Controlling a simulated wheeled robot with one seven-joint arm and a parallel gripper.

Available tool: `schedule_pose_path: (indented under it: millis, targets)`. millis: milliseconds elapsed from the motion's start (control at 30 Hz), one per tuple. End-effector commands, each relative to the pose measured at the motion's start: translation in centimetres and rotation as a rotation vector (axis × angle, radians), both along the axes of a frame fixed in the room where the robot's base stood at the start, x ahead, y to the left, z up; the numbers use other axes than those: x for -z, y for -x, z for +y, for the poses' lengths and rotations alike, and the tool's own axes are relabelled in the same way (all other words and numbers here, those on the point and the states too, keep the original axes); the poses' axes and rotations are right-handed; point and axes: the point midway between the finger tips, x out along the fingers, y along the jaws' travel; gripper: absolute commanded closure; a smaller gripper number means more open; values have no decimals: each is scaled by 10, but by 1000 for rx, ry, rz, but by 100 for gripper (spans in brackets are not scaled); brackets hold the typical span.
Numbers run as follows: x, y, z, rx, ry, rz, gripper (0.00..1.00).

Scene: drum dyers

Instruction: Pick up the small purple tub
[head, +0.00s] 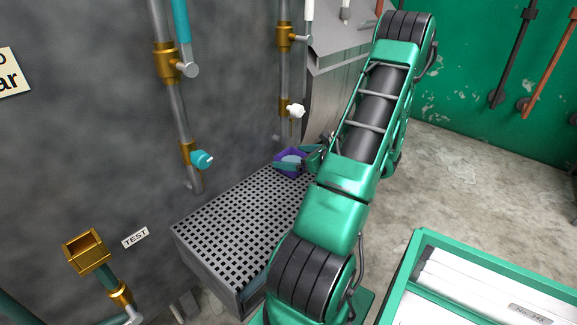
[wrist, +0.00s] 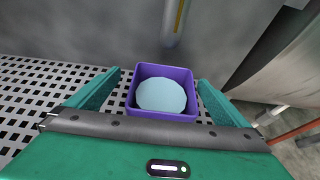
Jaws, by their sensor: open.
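The small purple tub (head: 287,154) stands upright at the far end of a perforated grey bench, close to the wall. In the wrist view the tub (wrist: 147,73) is square and open-topped, with a pale blue round surface inside. My gripper (wrist: 160,86) is open, with one green finger on each side of the tub. Small gaps show between the tub and both fingers, the left one looking narrower. In the head view my gripper (head: 297,165) is at the tub and partly hidden by my arm.
The perforated bench (head: 235,225) is otherwise bare. Pipes with brass fittings and a teal tap (head: 201,160) and a white tap (head: 295,111) run down the wall above it. A metal drum (head: 325,95) stands right of the tub. A green-framed box (head: 480,285) is at lower right.

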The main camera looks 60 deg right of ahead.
Motion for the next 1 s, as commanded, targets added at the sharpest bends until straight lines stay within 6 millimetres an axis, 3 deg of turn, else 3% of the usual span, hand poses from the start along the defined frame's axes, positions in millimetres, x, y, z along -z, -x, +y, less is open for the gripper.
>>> schedule_pose_path:
  millis: [233,500,767,967,1000]
  targets:
    - [7,-12,-4,-1,-1,0,0]
    - [23,-43,-11,-2,-1,0,0]
    - [24,-47,-12,1,0,0,0]
    - [24,-47,-12,1,0,0,45]
    - [24,-47,-12,1,0,0,46]
